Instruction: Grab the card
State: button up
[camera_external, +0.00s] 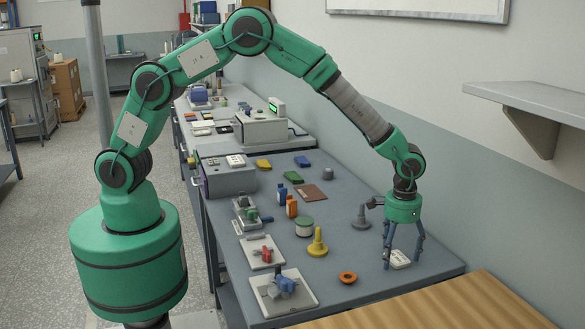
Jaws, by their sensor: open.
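A small white flat piece with faint dark marks, which looks like the card (398,259), lies on the grey bench near its right end. My gripper (403,257) points down over it with its fingers spread, one on each side of the white piece. The fingers are open, and I cannot tell whether the tips touch the bench or the piece. A brown flat sheet (312,193) lies further back on the bench.
A grey stand-like piece (361,217) is just left of my gripper. A yellow cone (317,243), an orange ring (347,278) and a white-green spool (304,226) stand further left. The wall is close on the right. A wooden surface (440,308) is in front.

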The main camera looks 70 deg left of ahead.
aim_at(396, 257)
jog(key=shift+c, duration=0.5)
jog(key=c, duration=1.2)
jog(key=shift+r, duration=0.15)
jog(key=shift+r, duration=0.6)
notch_tip(396, 257, up, 2)
jog(key=shift+r+p, duration=0.1)
jog(key=shift+p, duration=0.45)
jog(key=s+a, duration=0.2)
jog(key=s, duration=0.3)
jog(key=s+a+r+p, duration=0.1)
jog(key=s+a, duration=0.1)
jog(key=s, duration=0.2)
jog(key=s+a+p, duration=0.1)
jog(key=s+a, duration=0.1)
jog(key=s, duration=0.3)
jog(key=shift+s+a+r, duration=0.15)
jog(key=shift+s+a, duration=0.15)
jog(key=shift+a, duration=0.05)
